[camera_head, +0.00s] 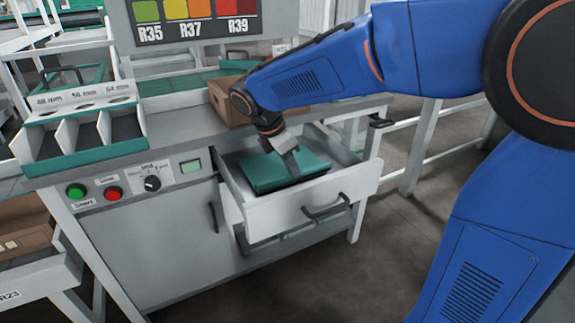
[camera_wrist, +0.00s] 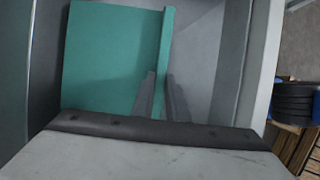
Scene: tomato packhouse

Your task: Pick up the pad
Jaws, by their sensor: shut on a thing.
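The pad (camera_head: 266,174) is a flat teal-green slab in an open white drawer (camera_head: 280,219) under the grey workbench. My gripper (camera_head: 291,168) reaches down into the drawer from above. In the wrist view my gripper (camera_wrist: 160,100) has its two dark fingers on either side of a narrow raised green edge along the right of the pad (camera_wrist: 112,55). The fingers are shut on that edge. In the head view the arm's end hides part of the pad. I cannot tell whether the pad is lifted off the drawer floor.
A three-slot sorting box (camera_head: 85,137) stands at the bench's left. A cardboard box (camera_head: 225,103) sits behind the drawer. Green and red buttons (camera_head: 113,193) and a dial line the bench front. A lower drawer (camera_head: 290,239) is partly open. Drawer walls (camera_wrist: 260,70) stand close around my gripper.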

